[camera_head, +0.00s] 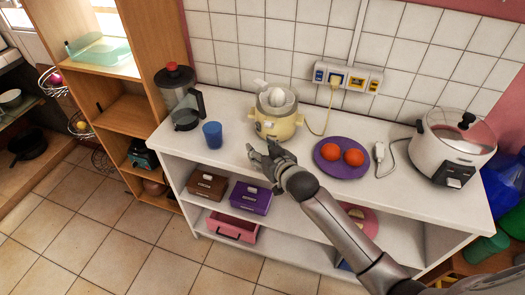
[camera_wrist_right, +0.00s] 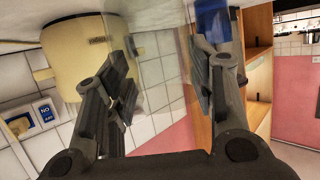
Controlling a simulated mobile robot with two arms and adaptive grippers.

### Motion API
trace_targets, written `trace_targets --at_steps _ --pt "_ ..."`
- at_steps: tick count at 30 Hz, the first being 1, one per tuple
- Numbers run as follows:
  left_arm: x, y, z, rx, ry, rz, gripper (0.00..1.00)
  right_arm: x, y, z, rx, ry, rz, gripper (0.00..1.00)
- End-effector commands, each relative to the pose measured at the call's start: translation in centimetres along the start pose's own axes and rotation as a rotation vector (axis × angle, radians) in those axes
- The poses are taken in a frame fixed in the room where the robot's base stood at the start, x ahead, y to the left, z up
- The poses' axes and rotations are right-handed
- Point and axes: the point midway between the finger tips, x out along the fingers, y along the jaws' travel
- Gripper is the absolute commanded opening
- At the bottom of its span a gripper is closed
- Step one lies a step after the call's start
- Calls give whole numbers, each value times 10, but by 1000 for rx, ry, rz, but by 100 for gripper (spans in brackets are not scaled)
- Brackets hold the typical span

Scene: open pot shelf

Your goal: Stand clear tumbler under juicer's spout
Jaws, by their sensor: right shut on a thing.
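The cream-yellow juicer (camera_head: 279,128) stands on the white counter, its spout side toward the front. It also shows in the right wrist view (camera_wrist_right: 78,58), upside down at the upper left. My right gripper (camera_head: 258,157) is just in front of the juicer and a little to its left, near the counter's front edge. In the right wrist view its fingers (camera_wrist_right: 165,85) stand apart, shut on the clear tumbler; its glass is so see-through that its outline hardly shows. I cannot tell how far it is from the counter. My left gripper is not in view.
A blue cup (camera_head: 212,135) and a coffee maker (camera_head: 183,100) stand left of the juicer. A purple plate (camera_head: 333,172) with two orange fruits lies to the right, then a rice cooker (camera_head: 450,150). A power cord runs from the juicer to the wall socket (camera_head: 347,79).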

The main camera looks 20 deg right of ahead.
Motion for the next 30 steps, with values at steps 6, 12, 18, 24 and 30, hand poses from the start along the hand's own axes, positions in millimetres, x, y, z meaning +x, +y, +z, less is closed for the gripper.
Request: trace_targets --at_steps 6,12,18,24,30 --pt "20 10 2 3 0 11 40 16 12 4 -2 3 1 23" --pt "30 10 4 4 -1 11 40 28 22 2 -3 3 1 23" --pt "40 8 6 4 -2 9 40 39 33 -2 -2 3 2 23" --pt "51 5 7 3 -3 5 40 51 42 -4 -4 3 1 23" --pt "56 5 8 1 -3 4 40 57 47 -4 0 0 0 23"
